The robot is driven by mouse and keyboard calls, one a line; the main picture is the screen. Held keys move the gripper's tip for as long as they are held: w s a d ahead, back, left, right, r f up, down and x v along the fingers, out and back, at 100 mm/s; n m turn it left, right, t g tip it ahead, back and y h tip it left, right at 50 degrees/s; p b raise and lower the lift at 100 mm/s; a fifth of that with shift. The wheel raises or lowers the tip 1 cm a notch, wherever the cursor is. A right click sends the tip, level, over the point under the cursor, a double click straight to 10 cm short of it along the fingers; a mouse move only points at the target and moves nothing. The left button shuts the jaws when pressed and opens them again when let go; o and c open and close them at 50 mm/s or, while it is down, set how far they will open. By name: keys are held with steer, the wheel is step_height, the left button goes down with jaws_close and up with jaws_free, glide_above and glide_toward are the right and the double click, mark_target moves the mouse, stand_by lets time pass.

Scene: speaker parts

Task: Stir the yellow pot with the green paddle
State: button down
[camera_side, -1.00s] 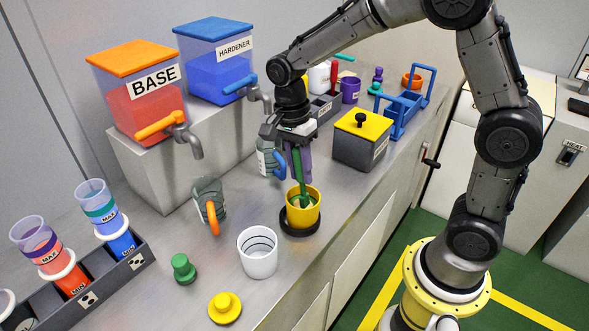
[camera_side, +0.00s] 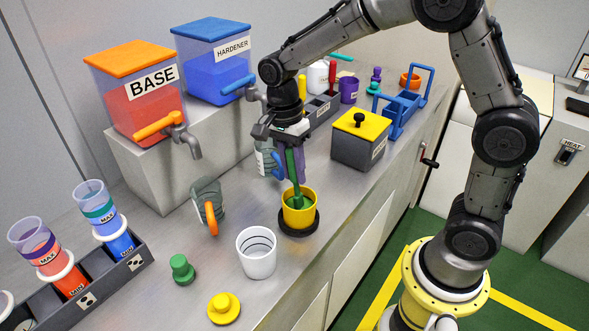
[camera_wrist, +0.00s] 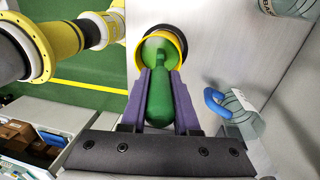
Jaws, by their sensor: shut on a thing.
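The yellow pot (camera_side: 298,214) stands upright on a round black base (camera_side: 285,228) on the steel counter; its rim also shows in the wrist view (camera_wrist: 183,53). My gripper (camera_side: 290,164) is above the pot, shut on the green paddle (camera_side: 291,166). The paddle points down, with its lower end inside the pot. In the wrist view the green paddle (camera_wrist: 160,95) sits between my two purple fingers, and its head is within the pot's rim. I cannot tell whether it touches the pot's bottom or wall.
A white cup (camera_side: 256,253) stands close in front of the pot. A clear jug with an orange handle (camera_side: 209,208) is to the left, and one with a blue handle (camera_side: 267,158) is just behind my gripper. A grey box with a yellow lid (camera_side: 360,139) stands to the right.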

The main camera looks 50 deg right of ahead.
steer(key=shift+w+r, duration=0.15)
steer(key=shift+r, duration=4.1)
steer(key=shift+r, duration=2.25)
steer(key=shift+f, duration=0.15)
